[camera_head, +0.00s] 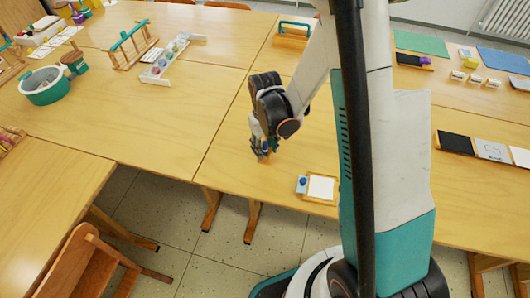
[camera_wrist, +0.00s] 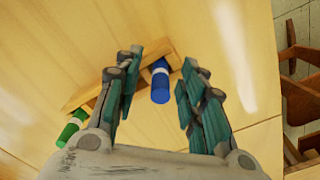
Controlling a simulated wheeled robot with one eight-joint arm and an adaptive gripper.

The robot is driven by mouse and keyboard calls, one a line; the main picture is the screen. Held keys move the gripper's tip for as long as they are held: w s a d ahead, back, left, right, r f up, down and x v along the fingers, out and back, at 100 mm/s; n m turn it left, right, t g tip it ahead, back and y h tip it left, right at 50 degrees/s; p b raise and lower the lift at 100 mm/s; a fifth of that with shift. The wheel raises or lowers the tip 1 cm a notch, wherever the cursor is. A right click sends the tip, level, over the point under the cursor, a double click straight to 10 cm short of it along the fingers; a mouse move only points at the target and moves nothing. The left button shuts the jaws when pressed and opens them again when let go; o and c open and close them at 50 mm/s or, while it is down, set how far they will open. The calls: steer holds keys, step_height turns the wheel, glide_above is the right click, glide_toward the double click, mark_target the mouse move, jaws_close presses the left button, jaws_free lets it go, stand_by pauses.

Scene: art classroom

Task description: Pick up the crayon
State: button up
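My gripper (camera_head: 262,150) points down at the table near its front edge. In the wrist view, my gripper (camera_wrist: 161,62) is open, with its two fingers apart. A blue crayon-like cylinder (camera_wrist: 160,84) with a pale band lies between the fingers, with visible gaps on both sides. A green cylinder (camera_wrist: 70,130) with a pale band lies at lower left, outside the left finger. A light wooden piece (camera_wrist: 164,50) lies by the blue and green cylinders, partly hidden by the left finger. In the head view, my gripper hides most of these.
A small wooden tray (camera_head: 320,187) with a white sheet and a blue item lies right of my gripper, near the edge. A green-rimmed pot (camera_head: 44,87) and a clear rack (camera_head: 170,60) stand farther left. The tabletop (camera_head: 165,120) left of my gripper is clear.

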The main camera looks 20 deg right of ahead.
jaws_close()
steer(key=shift+r, duration=0.1)
step_height(320, 180, up, 20)
steer(key=p, duration=0.7)
